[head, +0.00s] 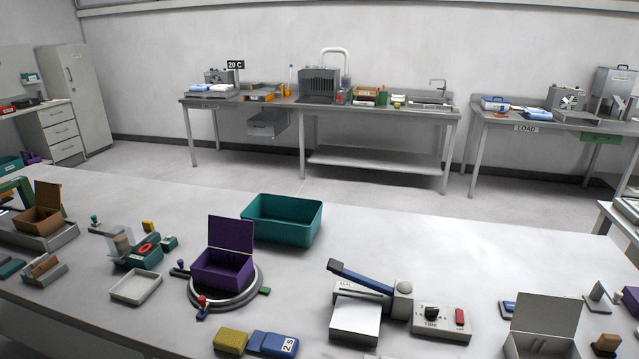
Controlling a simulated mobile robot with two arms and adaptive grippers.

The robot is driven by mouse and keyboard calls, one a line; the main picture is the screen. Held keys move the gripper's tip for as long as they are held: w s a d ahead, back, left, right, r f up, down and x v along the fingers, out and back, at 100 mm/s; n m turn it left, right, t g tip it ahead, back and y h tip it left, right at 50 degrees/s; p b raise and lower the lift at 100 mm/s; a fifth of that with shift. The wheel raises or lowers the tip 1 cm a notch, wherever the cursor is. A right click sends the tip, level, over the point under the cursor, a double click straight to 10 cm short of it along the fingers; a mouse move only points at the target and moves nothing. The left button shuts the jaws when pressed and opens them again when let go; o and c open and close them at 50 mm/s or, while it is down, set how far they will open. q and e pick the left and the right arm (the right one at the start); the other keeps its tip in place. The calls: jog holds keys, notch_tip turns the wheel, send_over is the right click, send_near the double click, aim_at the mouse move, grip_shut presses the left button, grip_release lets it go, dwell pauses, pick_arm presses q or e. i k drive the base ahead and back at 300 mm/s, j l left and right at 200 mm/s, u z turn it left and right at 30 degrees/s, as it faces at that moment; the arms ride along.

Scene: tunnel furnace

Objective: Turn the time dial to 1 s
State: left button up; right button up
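The time dial (432,312) is a black knob on a grey control box (454,336) marked TIME, at the front right of the near table. The mark it points to is too small to read. A red switch (460,317) sits on the same box, right of the dial. A sealing press (403,301) with a raised blue lever (360,278) stands directly left of the box. Neither of my grippers shows in the head view.
The near table (440,241) holds a purple open box (222,270) on a round ring, a teal bin (283,219), an olive block (231,341) and a blue block with a label (272,343). A grey open box (543,323) stands right of the control box.

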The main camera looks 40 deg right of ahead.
aim_at(430, 314)
jog(key=z, duration=2.05)
